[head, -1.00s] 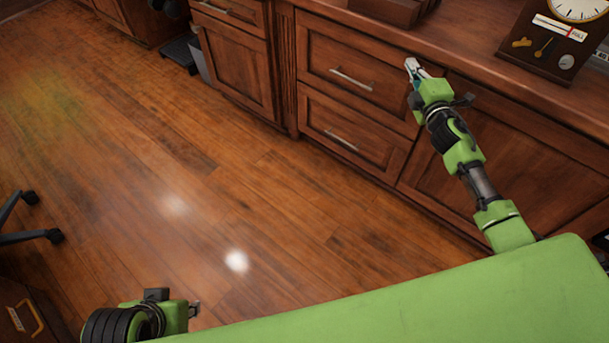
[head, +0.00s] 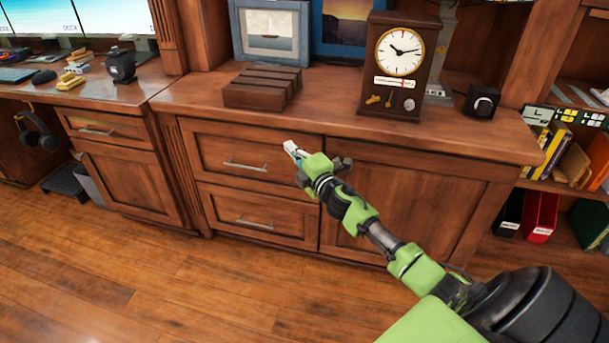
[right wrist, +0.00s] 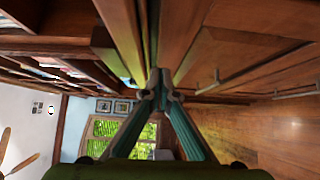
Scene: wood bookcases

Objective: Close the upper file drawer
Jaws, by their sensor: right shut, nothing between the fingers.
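The upper file drawer (head: 222,147) is a brown wood front with a silver bar handle (head: 245,166), below the counter in the head view. Its front looks flush with the cabinet and the lower drawer (head: 225,205); no open gap shows. My right gripper (head: 288,147) is shut and empty, in front of the drawer's upper right part, right of the handle. Whether its tips touch the wood I cannot tell. In the right wrist view its teal fingers (right wrist: 160,88) meet near the cabinet fronts, and a bar handle (right wrist: 208,82) shows to the right. My left gripper is out of view.
The counter (head: 325,98) above carries a dark wood box (head: 260,88) and a clock (head: 397,65). A cabinet door (head: 400,200) is right of the drawers. A bookshelf (head: 570,190) stands at right, a desk at left. The wood floor (head: 130,270) in front is clear.

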